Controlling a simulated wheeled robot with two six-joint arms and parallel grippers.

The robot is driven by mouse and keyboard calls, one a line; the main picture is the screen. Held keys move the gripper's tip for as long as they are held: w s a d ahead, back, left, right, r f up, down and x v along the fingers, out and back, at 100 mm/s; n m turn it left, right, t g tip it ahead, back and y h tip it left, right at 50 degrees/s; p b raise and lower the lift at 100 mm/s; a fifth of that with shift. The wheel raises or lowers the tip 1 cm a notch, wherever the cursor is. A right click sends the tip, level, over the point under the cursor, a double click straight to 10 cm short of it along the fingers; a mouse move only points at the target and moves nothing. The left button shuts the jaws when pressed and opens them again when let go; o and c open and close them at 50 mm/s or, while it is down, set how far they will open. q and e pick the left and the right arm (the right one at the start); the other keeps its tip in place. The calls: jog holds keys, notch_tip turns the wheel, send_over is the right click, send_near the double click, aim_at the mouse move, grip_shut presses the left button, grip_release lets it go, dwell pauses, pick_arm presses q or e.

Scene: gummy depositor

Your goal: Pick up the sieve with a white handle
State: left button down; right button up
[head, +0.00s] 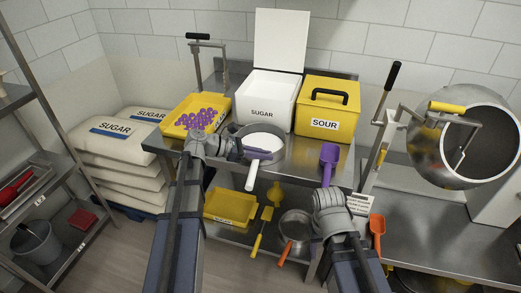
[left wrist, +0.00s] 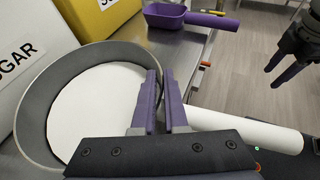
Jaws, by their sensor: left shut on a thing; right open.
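The sieve (head: 279,133) is a round grey-rimmed pan with a white flat inside and a white handle (head: 252,177). It is at the table's front edge, in front of the white SUGAR bin, and its handle points toward me. My left gripper (head: 262,153) is shut on the sieve where the handle meets the rim. The left wrist view shows the sieve rim (left wrist: 30,120) to the left of the fingers and the white handle (left wrist: 255,132) to their right. My right gripper (left wrist: 274,76) is open and empty, apart from the sieve.
A yellow tray of purple gummies (head: 168,130) stands left of the sieve. The SUGAR bin (head: 266,112) and yellow SOUR box (head: 340,114) stand behind. A purple scoop (head: 329,156) lies to the right. A steel drum (head: 430,150) is further right. Below is a shelf with utensils.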

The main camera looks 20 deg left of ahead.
pick_arm(q)
jog(key=shift+s, duration=0.1)
notch_tip(320, 180, up, 10)
jog(key=p, duration=1)
jog(key=c, duration=1.6)
grip_release()
